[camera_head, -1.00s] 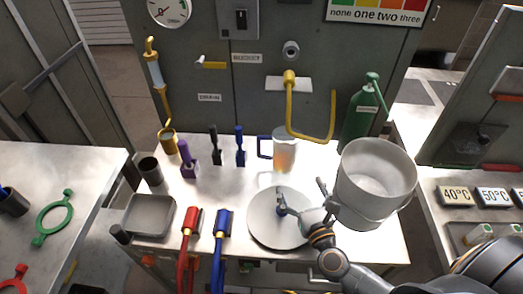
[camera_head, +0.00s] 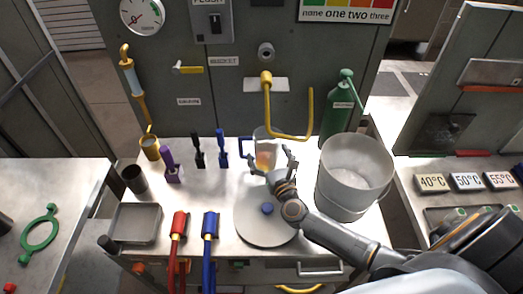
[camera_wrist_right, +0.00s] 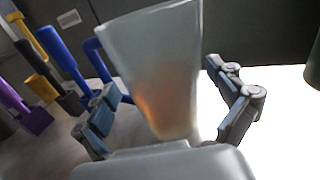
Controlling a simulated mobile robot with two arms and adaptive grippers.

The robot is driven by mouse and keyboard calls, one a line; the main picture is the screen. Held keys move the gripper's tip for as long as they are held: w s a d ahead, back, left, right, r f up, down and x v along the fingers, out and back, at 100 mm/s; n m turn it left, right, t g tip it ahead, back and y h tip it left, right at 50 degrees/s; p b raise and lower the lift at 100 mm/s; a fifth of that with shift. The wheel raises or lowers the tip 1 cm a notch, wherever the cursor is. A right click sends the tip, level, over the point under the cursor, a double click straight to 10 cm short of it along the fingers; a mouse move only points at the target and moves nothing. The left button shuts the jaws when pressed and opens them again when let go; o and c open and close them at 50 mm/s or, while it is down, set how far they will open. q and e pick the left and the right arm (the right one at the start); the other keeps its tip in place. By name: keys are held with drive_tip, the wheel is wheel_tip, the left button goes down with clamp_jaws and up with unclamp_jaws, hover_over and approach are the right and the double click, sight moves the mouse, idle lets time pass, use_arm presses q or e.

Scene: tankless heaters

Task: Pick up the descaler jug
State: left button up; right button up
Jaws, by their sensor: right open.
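The descaler jug (camera_head: 264,142) is a translucent jug with a blue handle and orange liquid low inside. It stands at the back middle of the metal bench, below the yellow pipe. My right gripper (camera_head: 270,164) is just in front of it, open, and partly hides its lower part. In the right wrist view the jug (camera_wrist_right: 158,60) rises between the two spread fingers of my right gripper (camera_wrist_right: 172,105), leaning in the tilted picture. Its blue handle shows behind the left finger. I see no clear contact between fingers and jug. My left gripper is not in view.
A large grey pot (camera_head: 352,180) stands right of my right arm. A round plate (camera_head: 262,228) lies below the gripper. A green bottle (camera_head: 338,118) stands at the back right. Blue, black and purple tools stand left of the jug. A yellow pipe (camera_head: 268,105) hangs above.

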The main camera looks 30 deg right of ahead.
drive_tip(key=shift+w+d, duration=0.1)
drive_tip(key=shift+w, duration=0.8)
drive_tip(key=shift+c, duration=0.5)
drive_tip(key=c, duration=1.5)
drive_tip(key=shift+c, duration=0.2)
drive_tip(key=shift+r, duration=0.15)
